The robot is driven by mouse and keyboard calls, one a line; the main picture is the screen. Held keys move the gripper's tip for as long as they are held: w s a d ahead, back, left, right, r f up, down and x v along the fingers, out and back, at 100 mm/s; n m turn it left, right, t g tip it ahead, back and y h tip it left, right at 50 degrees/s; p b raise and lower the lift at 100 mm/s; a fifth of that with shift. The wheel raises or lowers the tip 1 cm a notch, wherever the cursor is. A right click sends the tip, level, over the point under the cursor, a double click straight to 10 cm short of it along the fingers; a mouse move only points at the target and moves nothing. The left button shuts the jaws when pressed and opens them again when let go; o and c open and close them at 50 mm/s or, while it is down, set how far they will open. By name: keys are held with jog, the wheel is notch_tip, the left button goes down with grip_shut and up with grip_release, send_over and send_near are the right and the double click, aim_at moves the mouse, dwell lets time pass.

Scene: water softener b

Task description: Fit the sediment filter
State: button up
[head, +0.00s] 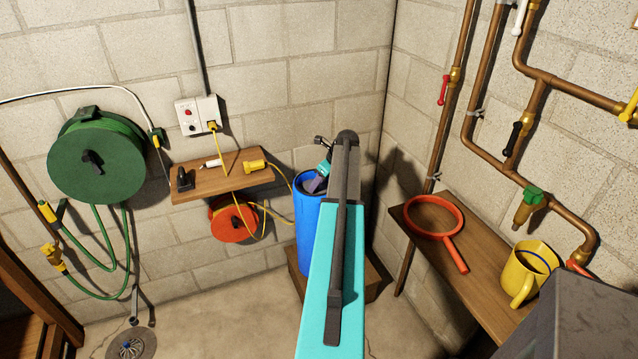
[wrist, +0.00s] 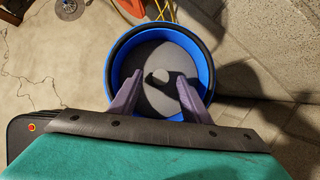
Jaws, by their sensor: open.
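I cannot surely identify the sediment filter. A small fitting with a green top and an amber-brown lower part (head: 530,207) is by the copper pipes on the right wall. A red ring-shaped wrench (head: 459,251) lies on the wooden bench. My gripper (head: 318,183) is over the top of a tall blue cylinder (head: 308,222), partly hidden by my arm in the head view. In the wrist view, the gripper's two purple fingers (wrist: 160,98) are apart, over the cylinder's round opening (wrist: 118,61).
A yellow mug (head: 530,273) stands on the bench (head: 482,285) at right. Copper pipes (head: 485,75) with coloured valve handles run along the right wall. A green hose reel (head: 97,160), a small shelf (head: 222,184) and an orange cable reel (head: 235,222) are on the left wall.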

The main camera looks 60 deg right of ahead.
jog(key=b+v, duration=0.3)
jog(key=v, duration=1.1)
jog(key=shift+f, duration=0.1)
dwell(0.7)
